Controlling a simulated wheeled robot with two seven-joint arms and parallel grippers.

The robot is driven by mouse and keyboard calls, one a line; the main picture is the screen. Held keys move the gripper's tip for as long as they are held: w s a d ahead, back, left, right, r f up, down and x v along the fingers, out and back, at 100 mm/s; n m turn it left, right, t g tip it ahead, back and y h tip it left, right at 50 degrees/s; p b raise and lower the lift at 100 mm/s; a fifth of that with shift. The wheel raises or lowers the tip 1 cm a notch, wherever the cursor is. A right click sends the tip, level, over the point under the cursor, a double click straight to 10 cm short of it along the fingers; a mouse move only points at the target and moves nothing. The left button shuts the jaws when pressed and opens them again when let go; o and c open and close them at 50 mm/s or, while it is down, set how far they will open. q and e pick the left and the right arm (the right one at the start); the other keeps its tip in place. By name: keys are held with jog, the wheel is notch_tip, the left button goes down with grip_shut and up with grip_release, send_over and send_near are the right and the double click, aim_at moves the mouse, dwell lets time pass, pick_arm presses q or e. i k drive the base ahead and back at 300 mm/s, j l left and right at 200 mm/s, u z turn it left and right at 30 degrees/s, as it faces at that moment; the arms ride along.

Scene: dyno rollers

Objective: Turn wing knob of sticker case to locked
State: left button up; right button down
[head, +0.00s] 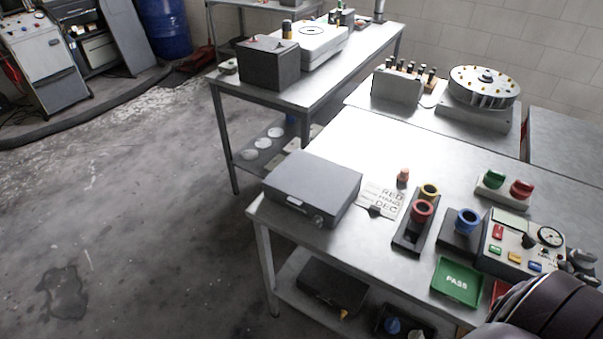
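The sticker case appears to be the flat grey case (312,182) at the left end of the near workbench. It lies flat with its lid down. A small round metallic knob (319,222) sits on its front face, near the right corner. The knob is too small to tell which way its wing points. A small light label or latch shows on the front face to its left. Neither of my grippers can be made out, and nothing is touching the case.
Right of the case lie a lettered card (381,198), cups in dark holders (408,237), a green PASS tray (457,282) and a control box (522,243). A dark rounded body (545,305) fills the lower right corner. Open floor (130,210) lies to the left.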

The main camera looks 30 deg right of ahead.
aim_at(318, 221)
jog(key=z, duration=1)
jog(key=k, duration=0.2)
